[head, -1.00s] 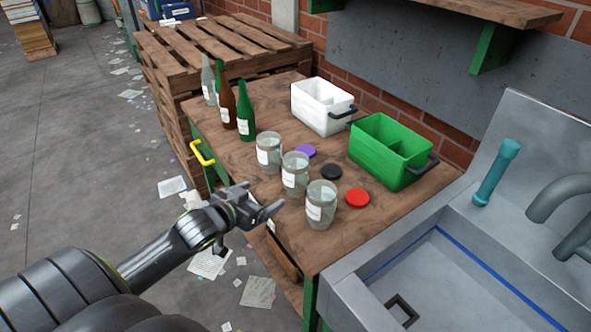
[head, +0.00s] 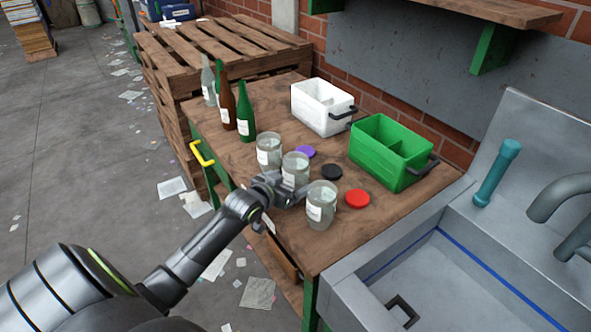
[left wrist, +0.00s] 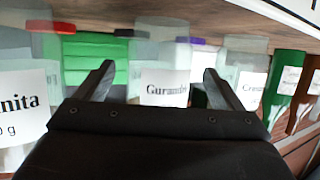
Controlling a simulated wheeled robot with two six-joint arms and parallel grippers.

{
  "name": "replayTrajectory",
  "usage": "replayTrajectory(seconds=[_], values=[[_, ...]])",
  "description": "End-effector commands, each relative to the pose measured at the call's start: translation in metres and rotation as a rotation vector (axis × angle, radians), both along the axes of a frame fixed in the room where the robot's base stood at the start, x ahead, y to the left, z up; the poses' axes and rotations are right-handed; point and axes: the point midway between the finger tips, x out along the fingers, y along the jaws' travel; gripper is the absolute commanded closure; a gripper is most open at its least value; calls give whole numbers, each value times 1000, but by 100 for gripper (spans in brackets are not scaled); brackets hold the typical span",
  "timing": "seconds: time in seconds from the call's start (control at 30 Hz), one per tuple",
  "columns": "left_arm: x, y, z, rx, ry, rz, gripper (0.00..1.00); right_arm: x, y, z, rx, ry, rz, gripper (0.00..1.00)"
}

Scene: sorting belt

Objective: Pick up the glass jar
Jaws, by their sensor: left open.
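Three glass jars with white labels stand in a row on the wooden table: a far jar (head: 269,152), a middle jar (head: 295,170) and a near jar (head: 321,205). My left gripper (head: 294,193) is open at the front of the row, close to the middle jar. In the left wrist view the open fingers (left wrist: 158,84) frame the middle jar's label (left wrist: 165,88), with the jar beyond the fingertips. The near jar (left wrist: 25,90) shows at the left and the far jar (left wrist: 245,75) at the right. The wrist view is blurred. My right gripper is not seen.
Purple (head: 305,152), black (head: 331,172) and red (head: 357,198) lids lie behind the jars. A white bin (head: 322,106) and a green bin (head: 390,152) stand at the back. Several bottles (head: 245,112) stand at the far left end. A sink (head: 450,265) adjoins at right.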

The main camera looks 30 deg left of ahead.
Motion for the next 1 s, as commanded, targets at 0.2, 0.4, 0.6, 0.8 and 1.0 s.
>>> replayTrajectory(seconds=[0.2,0.4,0.6,0.8,1.0], values=[[25,-1,-9,-3,-1,1,11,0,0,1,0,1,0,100],[33,-1,-12,0,-1,1,11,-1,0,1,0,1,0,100],[33,-1,-12,0,-1,1,12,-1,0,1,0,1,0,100],[33,-1,-12,0,0,1,39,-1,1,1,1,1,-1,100],[33,-1,-12,0,0,1,65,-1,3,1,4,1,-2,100]])
